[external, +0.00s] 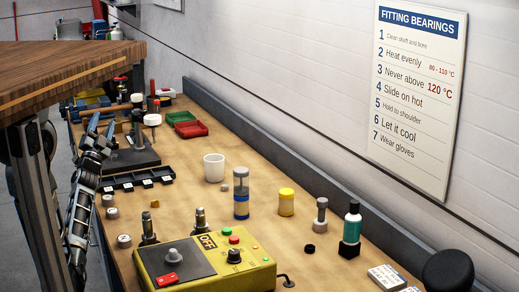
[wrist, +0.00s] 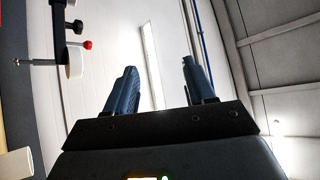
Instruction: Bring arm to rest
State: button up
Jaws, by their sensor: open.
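My gripper (external: 100,125) shows at the left of the external view, at the left edge of the workbench (external: 272,188), with its blue fingers pointing up. In the wrist view my gripper (wrist: 157,88) shows two blue fingers spread well apart. It is open, with nothing between the fingers. Behind the fingers in the wrist view are only wall and ceiling. My arm rises on the left side of the bench, partly hidden by the wooden tabletop in front.
A wooden tabletop (external: 70,70) fills the upper left. Near my gripper are a black compartment tray (external: 138,179) and a dark press-like stand (external: 132,155). A yellow control box (external: 205,262), white cup (external: 214,167) and red tray (external: 190,129) stand on the bench.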

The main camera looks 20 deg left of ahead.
jog(key=s+a+f+n+g+y+b, duration=0.1)
jog(key=s+a+f+g+y, duration=0.2)
jog(key=a, duration=0.4)
jog(key=s+a+f+y+b, duration=0.2)
jog(key=s+a+f+y, duration=0.1)
jog(key=s+a+f, duration=0.25)
jog(key=s+d+f+n+g+h+p, duration=0.2)
jog(key=s+d+f+h+p, duration=0.25)
jog(key=s+d, duration=0.7)
jog(key=s+d+f+n+g+h+p, duration=0.1)
jog(key=s+d+f+g+h+p, duration=0.3)
jog(key=s+d, duration=0.7)
jog(key=s+d+r+n+h, duration=0.1)
jog(key=s+d+n, duration=0.1)
jog(key=s+d, duration=0.1)
jog(key=s+d+r+n+g+h+p, duration=0.1)
jog(key=s+d+r+n, duration=0.1)
jog(key=s+d, duration=0.2)
jog(key=shift+s+d+r, duration=0.15)
jog(key=shift+s+r, duration=0.1)
